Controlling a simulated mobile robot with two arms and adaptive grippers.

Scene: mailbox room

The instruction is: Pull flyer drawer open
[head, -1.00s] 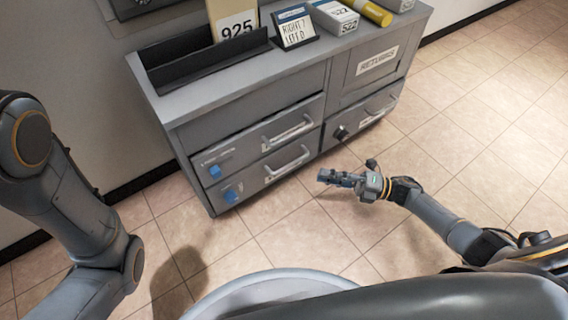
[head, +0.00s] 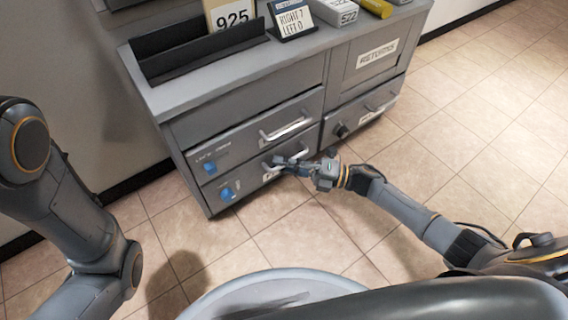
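The grey cabinet has two stacked drawers on its left side. The upper drawer (head: 240,133) has a silver bar handle (head: 286,130).
On the cabinet top (head: 300,62) are a black tray (head: 200,50), a 925 card (head: 233,18), a small sign (head: 291,20), boxes and a yellow tube (head: 376,8). A returns door (head: 375,55) and another drawer (head: 362,113) are at the right. Tiled floor in front is clear.

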